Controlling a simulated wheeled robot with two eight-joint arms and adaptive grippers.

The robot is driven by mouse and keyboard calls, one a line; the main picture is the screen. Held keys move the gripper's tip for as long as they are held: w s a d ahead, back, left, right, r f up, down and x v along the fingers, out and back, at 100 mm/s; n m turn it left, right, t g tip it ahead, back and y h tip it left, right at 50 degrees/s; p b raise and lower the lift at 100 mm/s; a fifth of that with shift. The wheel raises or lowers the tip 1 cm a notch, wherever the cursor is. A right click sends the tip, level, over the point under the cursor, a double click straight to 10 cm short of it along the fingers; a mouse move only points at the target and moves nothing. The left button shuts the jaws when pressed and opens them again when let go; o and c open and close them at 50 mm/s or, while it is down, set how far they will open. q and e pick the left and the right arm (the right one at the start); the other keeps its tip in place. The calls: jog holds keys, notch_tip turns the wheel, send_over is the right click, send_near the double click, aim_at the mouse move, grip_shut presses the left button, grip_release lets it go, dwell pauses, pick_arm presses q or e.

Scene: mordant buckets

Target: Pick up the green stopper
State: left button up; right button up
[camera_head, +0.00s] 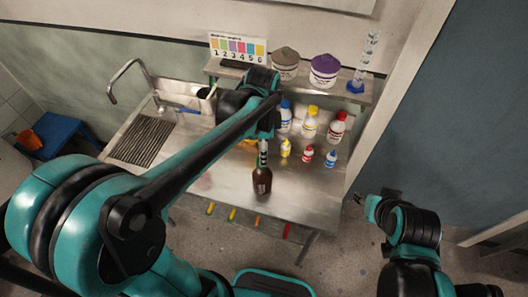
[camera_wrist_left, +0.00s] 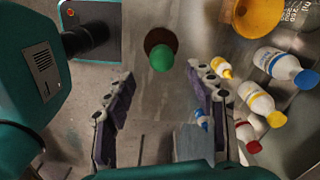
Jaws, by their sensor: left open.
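The green stopper (camera_wrist_left: 161,59) shows in the left wrist view as a rounded green knob at the top of a dark brown bottle (camera_wrist_left: 161,38). In the head view the brown bottle (camera_head: 262,180) stands upright near the front edge of the steel bench; I cannot make out the stopper there. My left gripper (camera_wrist_left: 160,86) is open and points down over the bottle. In the wrist view the stopper lies near the fingertips, between the lines of the two fingers, with no contact seen. My right gripper (camera_head: 366,203) hangs low at the right, away from the bench; its jaw state is unclear.
Several bottles with coloured caps stand right of the brown bottle, including a small yellow one (camera_head: 286,148) and a small red one (camera_head: 307,154). A shelf behind holds two tubs (camera_head: 323,70) and a glass cylinder (camera_head: 366,65). A sink (camera_head: 180,97) is at left.

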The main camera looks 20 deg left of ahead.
pick_arm(q)
notch_tip(320, 180, down, 7)
jog(key=shift+w+a+r+b, duration=0.1)
jog(key=shift+w+a+b, duration=0.05)
jog(key=shift+b, duration=0.65)
jog(key=shift+c, duration=0.4)
jog(key=c, duration=0.9)
